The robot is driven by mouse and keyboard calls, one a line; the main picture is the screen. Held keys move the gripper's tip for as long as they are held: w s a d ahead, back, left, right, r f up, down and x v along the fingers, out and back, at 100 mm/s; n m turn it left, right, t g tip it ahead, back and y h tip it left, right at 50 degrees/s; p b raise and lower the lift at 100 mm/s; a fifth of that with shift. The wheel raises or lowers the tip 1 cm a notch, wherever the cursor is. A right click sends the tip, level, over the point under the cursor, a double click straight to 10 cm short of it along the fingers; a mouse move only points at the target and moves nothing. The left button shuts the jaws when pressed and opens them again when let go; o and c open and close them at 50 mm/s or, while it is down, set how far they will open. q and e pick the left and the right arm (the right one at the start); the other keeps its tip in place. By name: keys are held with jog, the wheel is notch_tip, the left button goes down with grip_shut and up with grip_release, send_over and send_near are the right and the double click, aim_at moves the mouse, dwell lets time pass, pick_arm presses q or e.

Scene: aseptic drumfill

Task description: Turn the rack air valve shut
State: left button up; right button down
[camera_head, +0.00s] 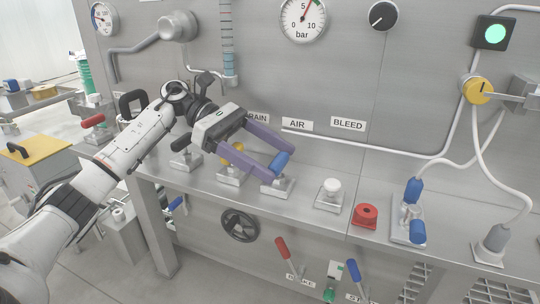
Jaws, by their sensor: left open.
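The air valve has a blue lever handle (281,161) on a metal base (277,187) on the ledge, below and left of the AIR label (297,125). My left gripper (279,165) reaches in from the left with its two purple fingers apart. The blue handle shows between the fingertips, one on each side. I cannot tell whether either finger touches it. The handle slants up to the right; its lower end is partly hidden by the near finger. My right gripper is not in view.
A yellow-handled valve (236,160) stands left of the air valve, partly behind the fingers. A white-knobbed valve (331,187) and a red button (365,215) stand to the right. A pressure gauge (303,18) is on the panel above. Bare ledge lies between the fittings.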

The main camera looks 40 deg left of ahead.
pick_arm(q)
jog(key=v, duration=0.9)
jog(key=shift+s+a+r, duration=0.1)
jog(key=shift+a+r, duration=0.1)
jog(key=shift+a, duration=0.4)
